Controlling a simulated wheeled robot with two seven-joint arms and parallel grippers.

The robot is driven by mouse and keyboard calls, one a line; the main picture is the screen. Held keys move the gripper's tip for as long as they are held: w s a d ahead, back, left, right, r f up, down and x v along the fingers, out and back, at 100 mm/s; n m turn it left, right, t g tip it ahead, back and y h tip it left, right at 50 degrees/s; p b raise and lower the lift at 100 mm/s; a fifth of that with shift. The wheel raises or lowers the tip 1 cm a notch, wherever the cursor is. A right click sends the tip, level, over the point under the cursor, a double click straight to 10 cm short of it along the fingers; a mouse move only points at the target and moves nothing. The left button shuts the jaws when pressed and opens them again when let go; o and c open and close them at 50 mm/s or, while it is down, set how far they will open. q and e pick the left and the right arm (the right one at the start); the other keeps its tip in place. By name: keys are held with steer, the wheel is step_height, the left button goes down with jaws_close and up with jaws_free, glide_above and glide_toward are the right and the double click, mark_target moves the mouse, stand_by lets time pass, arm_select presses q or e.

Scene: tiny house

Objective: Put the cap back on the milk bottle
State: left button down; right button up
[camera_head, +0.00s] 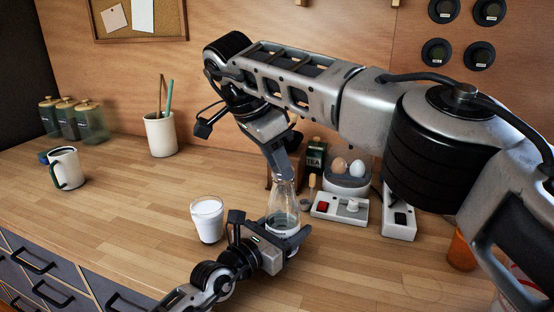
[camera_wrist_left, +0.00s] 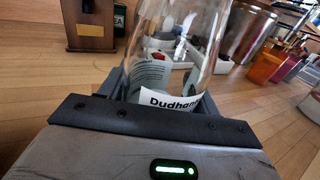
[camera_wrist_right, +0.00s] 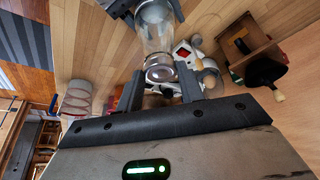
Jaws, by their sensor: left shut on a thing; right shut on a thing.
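The clear glass milk bottle (camera_head: 283,207) stands upright on the wooden counter. My left gripper (camera_head: 284,240) is shut around its lower part. The left wrist view shows the bottle's glass (camera_wrist_left: 222,38) and its white label with dark lettering, between the fingers. My right gripper (camera_head: 284,172) is above the bottle at its mouth, pointing down. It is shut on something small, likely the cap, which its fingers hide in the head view. In the right wrist view a round rim (camera_wrist_right: 160,73) lies between the fingertips, in line with the bottle (camera_wrist_right: 155,32). Whether cap and mouth touch is unclear.
A glass of milk (camera_head: 207,220) stands just left of the bottle, near my left gripper. Behind and right are a tea tin (camera_head: 316,153), eggs in a holder (camera_head: 348,183) and a white switch box (camera_head: 340,208). A mug (camera_head: 66,168) stands far left; the counter between is clear.

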steer(key=o, duration=0.9)
steer(key=shift+r, duration=2.3)
steer(key=o, duration=0.6)
steer(key=shift+f, duration=0.1)
